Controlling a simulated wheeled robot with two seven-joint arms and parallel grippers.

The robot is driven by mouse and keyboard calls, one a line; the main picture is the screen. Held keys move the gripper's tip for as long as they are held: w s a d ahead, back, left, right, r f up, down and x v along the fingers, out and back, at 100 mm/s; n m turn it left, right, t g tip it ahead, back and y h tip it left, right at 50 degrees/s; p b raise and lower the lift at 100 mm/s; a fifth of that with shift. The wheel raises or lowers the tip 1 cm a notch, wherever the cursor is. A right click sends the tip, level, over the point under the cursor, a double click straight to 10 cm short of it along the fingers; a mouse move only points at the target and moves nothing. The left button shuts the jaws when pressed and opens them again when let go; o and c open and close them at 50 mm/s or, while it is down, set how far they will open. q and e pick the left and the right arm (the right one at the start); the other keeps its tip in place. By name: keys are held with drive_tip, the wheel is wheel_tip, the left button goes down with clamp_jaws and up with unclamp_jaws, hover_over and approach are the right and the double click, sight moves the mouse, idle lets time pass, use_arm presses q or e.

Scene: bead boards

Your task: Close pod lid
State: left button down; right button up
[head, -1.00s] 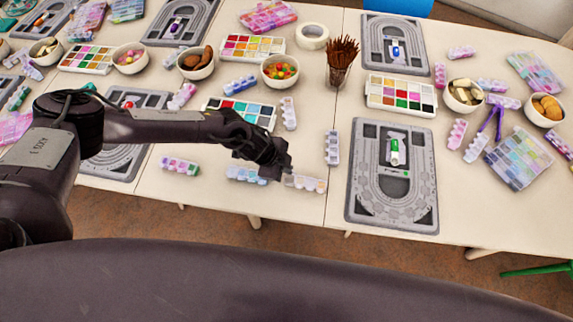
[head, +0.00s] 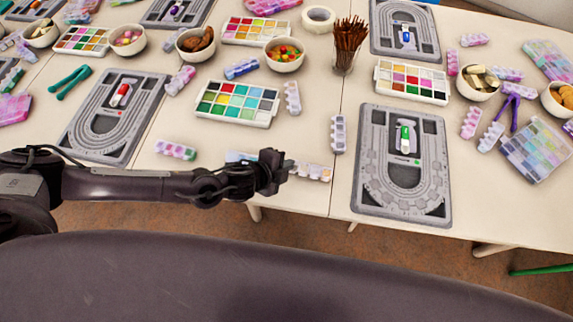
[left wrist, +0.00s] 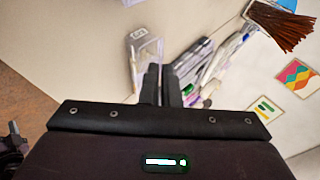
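My left gripper (head: 277,171) is low over the front edge of the table, pointing right. A small pod (head: 313,172) with pale compartments and orange contents lies just beyond its fingertips. A bluish pod (head: 238,156) is partly hidden behind the gripper. In the left wrist view the fingers (left wrist: 161,85) are close together with nothing visible between them. A clear pod (left wrist: 146,52) with a label stands just ahead of them; I cannot tell its lid position or whether the fingers touch it. My right gripper is not in view.
A pale pod (head: 338,134) and a grey bead board (head: 362,197) lie to the right. A paint set (head: 244,119) and bead bowl (head: 284,56) are behind. A brush cup (head: 348,45) stands farther back. Bare table lies around (head: 255,139).

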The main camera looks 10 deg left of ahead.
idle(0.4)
use_arm(q)
drive_tip(key=c, duration=1.6)
unclamp_jaws()
drive_tip(key=shift+c, duration=0.2)
drive_tip(key=b+v, duration=0.1)
drive_tip(key=v, duration=0.6)
drive_tip(key=shift+s+r, duration=0.25)
drive_tip(key=shift+s, duration=0.05)
drive_tip(key=shift+a, duration=0.15)
